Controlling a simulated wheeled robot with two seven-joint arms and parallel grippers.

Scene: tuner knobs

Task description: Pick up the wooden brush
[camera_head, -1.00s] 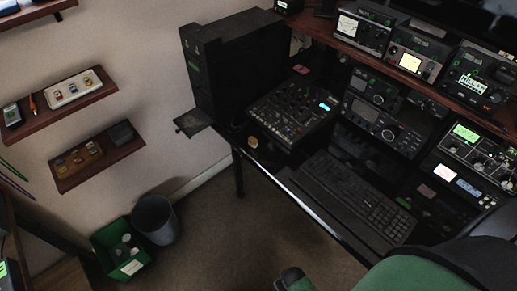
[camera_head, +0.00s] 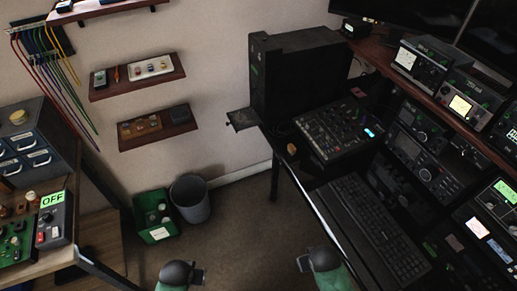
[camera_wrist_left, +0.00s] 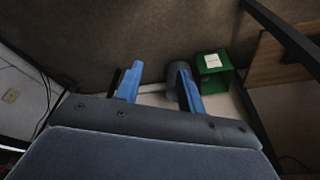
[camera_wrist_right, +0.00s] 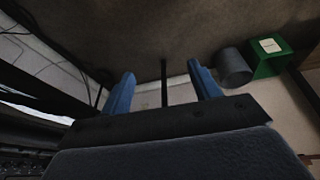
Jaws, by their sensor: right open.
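I cannot make out the wooden brush for certain in any view. A small tan object (camera_head: 291,149), too small to identify, lies at the near left edge of the desk in the head view. Small brown wooden-looking pieces (camera_head: 20,207) stand on the workbench at the left. My left gripper (camera_wrist_left: 159,72) is open and empty, its blue fingers apart above the floor. My right gripper (camera_wrist_right: 160,72) is also open and empty.
A black desk with a mixer (camera_head: 340,130), a keyboard (camera_head: 372,228) and radios fills the right. A workbench with blue drawers (camera_head: 25,160) and an OFF box (camera_head: 53,218) is at the left. A green bin (camera_head: 155,216) and a grey bin (camera_head: 190,199) stand on the floor between.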

